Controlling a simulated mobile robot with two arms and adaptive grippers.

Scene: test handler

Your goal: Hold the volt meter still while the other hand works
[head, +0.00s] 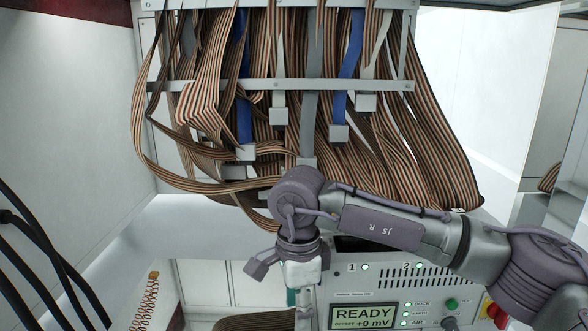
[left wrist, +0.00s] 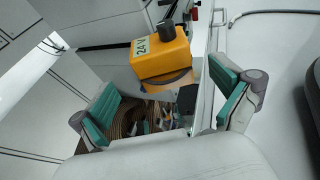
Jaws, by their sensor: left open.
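In the left wrist view a yellow box (left wrist: 161,57) marked 24 V, with a black knob on top, sits beyond and between my fingers. No plain volt meter label shows; I cannot tell whether this box is the volt meter. My left gripper (left wrist: 164,97) is open, its teal pads wide apart with no contact on the box visible. It does not show in the head view. My right gripper (head: 303,303) points down beside the grey instrument panel (head: 345,280), whose display (head: 362,317) reads READY, offset +0 mV. Its fingertips are cut off or hidden at the bottom edge.
Striped ribbon cables (head: 205,85) hang thickly from a metal rack behind my right arm. Black cables (head: 40,260) run down the left, near a coiled orange cord (head: 146,300). In the left wrist view, cluttered small parts and striped cable (left wrist: 150,118) lie below the yellow box.

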